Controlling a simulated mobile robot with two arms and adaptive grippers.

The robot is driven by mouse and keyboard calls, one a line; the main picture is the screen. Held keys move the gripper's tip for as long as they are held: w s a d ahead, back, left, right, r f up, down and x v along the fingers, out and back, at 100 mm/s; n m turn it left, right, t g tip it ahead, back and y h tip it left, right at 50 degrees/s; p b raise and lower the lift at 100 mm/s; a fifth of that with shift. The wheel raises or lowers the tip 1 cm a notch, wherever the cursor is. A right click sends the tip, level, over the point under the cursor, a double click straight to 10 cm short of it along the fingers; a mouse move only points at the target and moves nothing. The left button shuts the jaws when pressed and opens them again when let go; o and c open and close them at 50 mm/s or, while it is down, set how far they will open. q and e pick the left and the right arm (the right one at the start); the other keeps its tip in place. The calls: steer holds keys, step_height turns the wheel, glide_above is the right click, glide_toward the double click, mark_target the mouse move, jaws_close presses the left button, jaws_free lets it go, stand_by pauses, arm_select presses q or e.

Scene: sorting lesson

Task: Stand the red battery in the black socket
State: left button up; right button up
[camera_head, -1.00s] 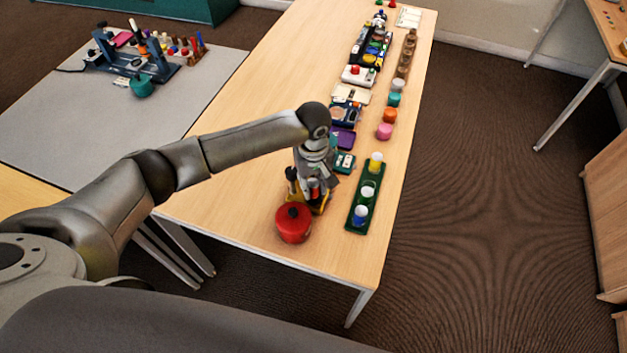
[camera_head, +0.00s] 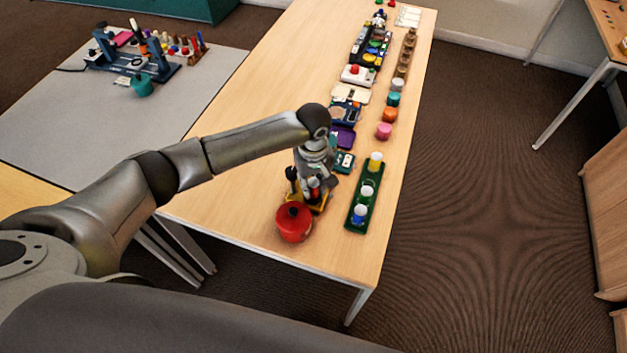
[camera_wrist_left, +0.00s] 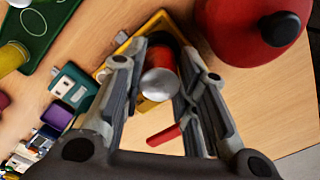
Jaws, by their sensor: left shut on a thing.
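The red battery (camera_wrist_left: 161,58), with a silver end (camera_wrist_left: 158,84) facing the camera, is between the fingers of my left gripper (camera_wrist_left: 161,66) in the left wrist view. My left gripper (camera_head: 314,190) is shut on it. The battery's far end lies at the black socket (camera_wrist_left: 167,37), a dark ring on a yellow base (camera_wrist_left: 154,22). I cannot tell whether the battery is inside the socket or just above it. In the head view the yellow base (camera_head: 321,207) shows under the gripper, and the socket is mostly hidden. My right gripper is not in view.
A red pot-like thing with a black knob (camera_head: 293,224) stands close beside the yellow base. A green tray with cups (camera_head: 352,226) lies to the right, and a teal piece (camera_head: 345,162) sits behind. The table's left part (camera_head: 235,170) is clear.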

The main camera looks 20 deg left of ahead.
mark_target(313, 182)
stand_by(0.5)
arm_select(q)
steer(key=shift+f, duration=0.55)
steer(key=o, duration=0.8)
step_height(313, 182, up, 4)
steer(key=p, duration=0.4)
steer(key=shift+f, duration=0.2)
step_height(313, 182, up, 7)
steer(key=p, duration=0.8)
steer(key=shift+r+p, duration=0.15)
steer(key=shift+p, duration=0.2)
steer(key=shift+r, duration=0.1)
